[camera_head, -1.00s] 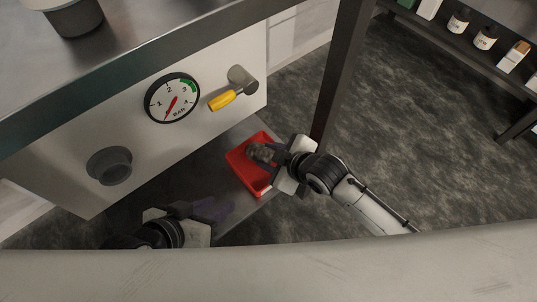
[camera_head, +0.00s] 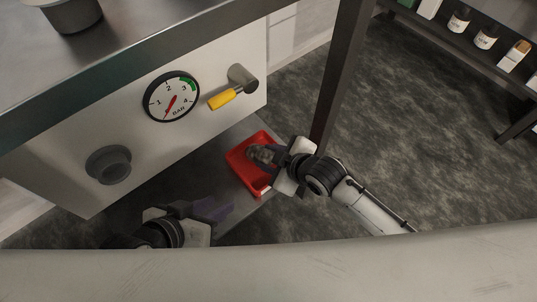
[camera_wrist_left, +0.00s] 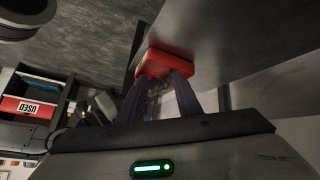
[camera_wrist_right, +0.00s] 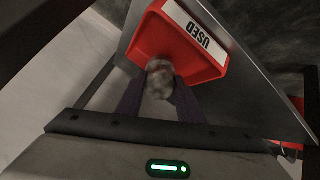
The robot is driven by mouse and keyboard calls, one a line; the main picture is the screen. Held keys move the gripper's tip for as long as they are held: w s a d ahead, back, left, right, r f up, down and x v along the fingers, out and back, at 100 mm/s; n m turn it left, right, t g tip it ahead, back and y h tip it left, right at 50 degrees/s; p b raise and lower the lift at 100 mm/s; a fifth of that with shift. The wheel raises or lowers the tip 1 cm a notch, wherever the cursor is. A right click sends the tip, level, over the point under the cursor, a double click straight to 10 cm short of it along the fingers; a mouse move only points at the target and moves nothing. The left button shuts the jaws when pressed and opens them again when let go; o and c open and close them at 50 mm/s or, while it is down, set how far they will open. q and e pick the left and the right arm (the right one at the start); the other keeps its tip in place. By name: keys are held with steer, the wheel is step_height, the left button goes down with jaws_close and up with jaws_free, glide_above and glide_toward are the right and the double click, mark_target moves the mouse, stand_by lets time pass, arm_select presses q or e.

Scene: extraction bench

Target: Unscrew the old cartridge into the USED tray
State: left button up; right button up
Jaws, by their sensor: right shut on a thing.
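The red USED tray (camera_head: 237,160) sits low below the front panel. Its USED label shows in the right wrist view (camera_wrist_right: 195,27). My right gripper (camera_head: 272,155) is shut on the grey, rounded old cartridge (camera_head: 261,153). The cartridge is over the tray's opening; whether it touches the floor of the tray I cannot tell. It also shows between the right fingers in the right wrist view (camera_wrist_right: 160,78). My left gripper (camera_head: 212,209) is open and empty, left of and nearer than the tray. A round dark port (camera_head: 109,165) on the panel holds no visible cartridge.
The pressure gauge (camera_head: 171,97) has its needle at the low end. A yellow-handled lever (camera_head: 222,99) is beside it. A dark table leg (camera_head: 338,75) stands close to my right gripper. A shelf (camera_head: 480,58) with jars and boxes is at the upper right.

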steer(key=shift+f, duration=0.1)
steer(key=o, duration=1.3)
steer(key=shift+o, duration=0.2)
steer(key=p+v, duration=0.2)
steer(key=v, duration=0.1)
steer(key=shift+p+v, duration=0.45)
steer(key=shift+v, duration=0.55)
arm_select(q)
steer(key=shift+s+a+r+n+t+y+p, duration=0.2)
steer(key=shift+a+r+n+t+p, duration=0.15)
steer(key=shift+a+r+p, duration=0.25)
steer(key=shift+s+a+r+n+t+y+p, duration=0.15)
steer(key=shift+a+r+n+t+y+p, duration=0.1)
steer(key=shift+a+r+t+p, duration=0.3)
arm_select(e)
steer(key=shift+v, duration=2.7)
arm_select(q)
steer(key=shift+a+r, duration=0.1)
steer(key=shift+r, duration=0.05)
